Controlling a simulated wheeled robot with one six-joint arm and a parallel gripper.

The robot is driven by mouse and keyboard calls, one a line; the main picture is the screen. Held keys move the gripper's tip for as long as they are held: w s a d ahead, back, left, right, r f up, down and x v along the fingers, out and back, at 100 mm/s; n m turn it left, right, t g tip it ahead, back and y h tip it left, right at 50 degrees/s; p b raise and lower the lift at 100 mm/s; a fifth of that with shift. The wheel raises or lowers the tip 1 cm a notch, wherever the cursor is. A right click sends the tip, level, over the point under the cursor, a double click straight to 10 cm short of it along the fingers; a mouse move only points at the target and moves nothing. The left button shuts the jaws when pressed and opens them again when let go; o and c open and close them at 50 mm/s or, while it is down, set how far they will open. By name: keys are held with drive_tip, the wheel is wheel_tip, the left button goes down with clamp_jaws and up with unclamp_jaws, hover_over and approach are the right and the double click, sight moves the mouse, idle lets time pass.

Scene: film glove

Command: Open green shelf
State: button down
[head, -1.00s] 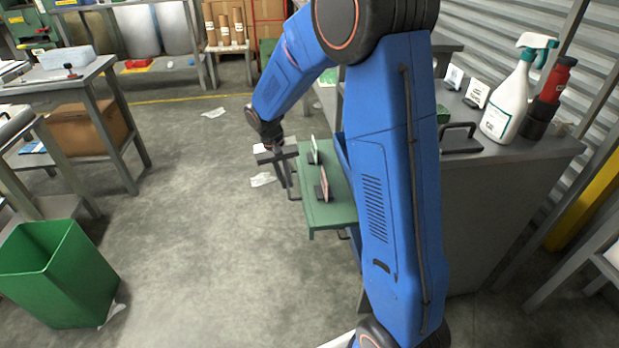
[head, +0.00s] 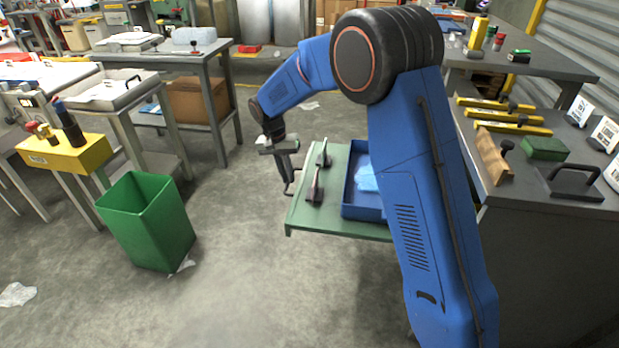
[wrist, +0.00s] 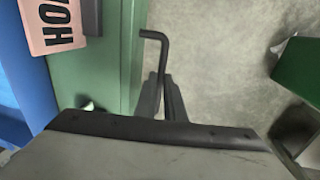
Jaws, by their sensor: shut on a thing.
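The green shelf (head: 330,218) juts out from the side of the grey workbench (head: 545,215). It carries a blue tray (head: 362,212) with a light blue item (head: 366,178) in it, partly hidden by my arm. Two small upright holders (head: 316,188) stand near its outer edge. My gripper (head: 289,178) is shut on the dark bar handle (head: 294,188) at that edge. In the wrist view the bent handle (wrist: 152,35) meets my gripper's fingers (wrist: 170,100), beside the green shelf (wrist: 108,60). The exact grip is partly hidden.
A green bin (head: 150,220) stands on the floor to the left, with open floor between it and the shelf. Tables and a yellow block (head: 65,153) are farther left. Yellow levels (head: 510,127) and a black-handled item (head: 575,180) lie on the workbench.

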drive_tip(key=w+a, duration=0.2)
drive_tip(key=a, duration=0.5)
drive_tip(key=c, duration=1.8)
unclamp_jaws()
drive_tip(key=shift+c, duration=0.2)
drive_tip(key=w+a+r, duration=0.1)
drive_tip(key=a+r, duration=0.2)
drive_tip(key=r, duration=1.4)
drive_tip(key=shift+r, duration=0.1)
